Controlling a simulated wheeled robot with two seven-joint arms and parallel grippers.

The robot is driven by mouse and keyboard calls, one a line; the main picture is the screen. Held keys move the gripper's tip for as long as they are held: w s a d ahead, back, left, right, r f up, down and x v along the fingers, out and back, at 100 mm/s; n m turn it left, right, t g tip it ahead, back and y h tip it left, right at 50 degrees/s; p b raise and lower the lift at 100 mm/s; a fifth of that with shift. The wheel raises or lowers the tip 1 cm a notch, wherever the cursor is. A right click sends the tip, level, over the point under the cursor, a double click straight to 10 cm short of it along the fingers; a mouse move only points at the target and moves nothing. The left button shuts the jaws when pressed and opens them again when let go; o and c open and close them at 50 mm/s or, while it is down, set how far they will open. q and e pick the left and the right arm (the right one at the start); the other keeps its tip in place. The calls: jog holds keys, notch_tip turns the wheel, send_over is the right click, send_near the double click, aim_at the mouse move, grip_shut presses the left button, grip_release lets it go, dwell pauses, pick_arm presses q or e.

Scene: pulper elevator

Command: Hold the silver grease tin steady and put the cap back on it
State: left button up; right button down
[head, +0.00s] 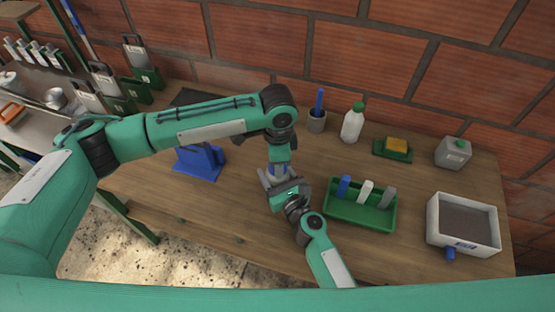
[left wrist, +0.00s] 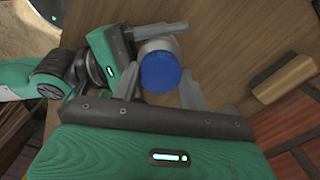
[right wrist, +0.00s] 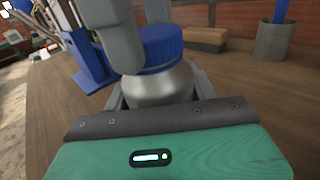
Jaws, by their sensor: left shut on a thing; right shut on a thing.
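The silver grease tin (right wrist: 160,87) stands upright in the right wrist view, with the blue ridged cap (right wrist: 161,46) at its top. The cap looks level and against the tin; whether it is threaded on cannot be told. My right gripper (head: 285,188) is shut around the tin's body from the side. My left gripper (head: 279,168) comes from above, its fingers on either side of the cap. The left wrist view shows the cap's round top (left wrist: 160,72) between those fingers. In the head view the grippers hide most of the tin.
A green tray (head: 345,213) with several small items lies right of the grippers. A white box (head: 463,225) stands at the far right. A blue stand (head: 199,160) is to the left. A cup (head: 316,122) and white bottle (head: 352,124) stand behind.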

pick_arm(q)
jog(key=o, duration=1.1)
jog(key=shift+r, duration=2.3)
jog(key=shift+c, duration=0.5)
jog(key=n, duration=0.1)
jog(key=r+n, duration=0.1)
jog(key=n, duration=0.1)
jog(key=shift+d+r+n, duration=0.1)
jog(key=shift+r+n, duration=0.15)
jog(key=shift+n, duration=0.05)
jog(key=n, duration=0.1)
jog(key=r+n, duration=0.1)
jog(key=n, duration=0.1)
jog(key=r+n, duration=0.1)
jog(key=n, duration=0.1)
jog(key=shift+f, duration=0.1)
